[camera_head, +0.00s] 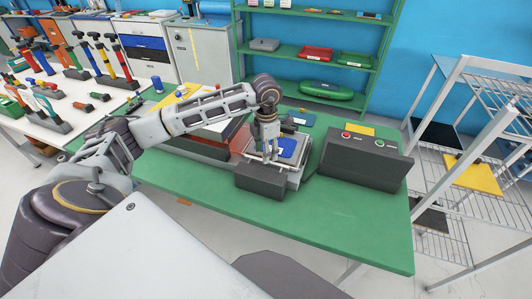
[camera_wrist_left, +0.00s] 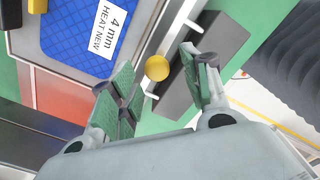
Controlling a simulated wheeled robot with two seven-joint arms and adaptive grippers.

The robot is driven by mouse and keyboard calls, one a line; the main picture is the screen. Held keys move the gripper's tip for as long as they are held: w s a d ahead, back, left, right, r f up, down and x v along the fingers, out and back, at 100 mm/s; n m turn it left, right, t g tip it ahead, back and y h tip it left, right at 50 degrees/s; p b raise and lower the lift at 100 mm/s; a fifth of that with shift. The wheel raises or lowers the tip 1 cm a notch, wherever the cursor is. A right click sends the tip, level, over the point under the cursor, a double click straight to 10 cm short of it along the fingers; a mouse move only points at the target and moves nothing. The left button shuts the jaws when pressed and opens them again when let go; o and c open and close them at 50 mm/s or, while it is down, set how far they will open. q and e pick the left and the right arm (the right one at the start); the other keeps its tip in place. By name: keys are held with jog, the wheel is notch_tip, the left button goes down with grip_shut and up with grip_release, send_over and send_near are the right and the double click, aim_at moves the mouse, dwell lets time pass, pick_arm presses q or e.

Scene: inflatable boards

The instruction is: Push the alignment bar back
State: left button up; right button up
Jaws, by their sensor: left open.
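My left gripper (camera_head: 266,148) points down over a pale machine plate (camera_head: 293,172) on the green table. In the left wrist view its two green-padded fingers (camera_wrist_left: 160,88) are spread apart, with a round yellow knob (camera_wrist_left: 157,68) between them and no clear contact. A pale bar (camera_wrist_left: 176,36), which looks like the alignment bar, runs beside the knob along the plate's edge, next to a dark grey block (camera_wrist_left: 205,58). A blue pad (camera_wrist_left: 78,32) labelled "4 mm HEAT NEW" lies on the plate. In the head view the gripper partly hides the bar. My right gripper is not in view.
A dark control box (camera_head: 365,160) with red and green buttons stands right of the machine. A red-and-grey unit (camera_head: 210,142) stands left of it. The front of the green table (camera_head: 330,218) is clear. A wire rack (camera_head: 470,150) stands at the right.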

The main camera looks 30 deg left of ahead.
pick_arm(q)
notch_tip(320, 180, up, 11)
jog(key=shift+f, duration=0.2)
dwell(0.3)
jog(key=shift+s, duration=0.1)
dwell(0.6)
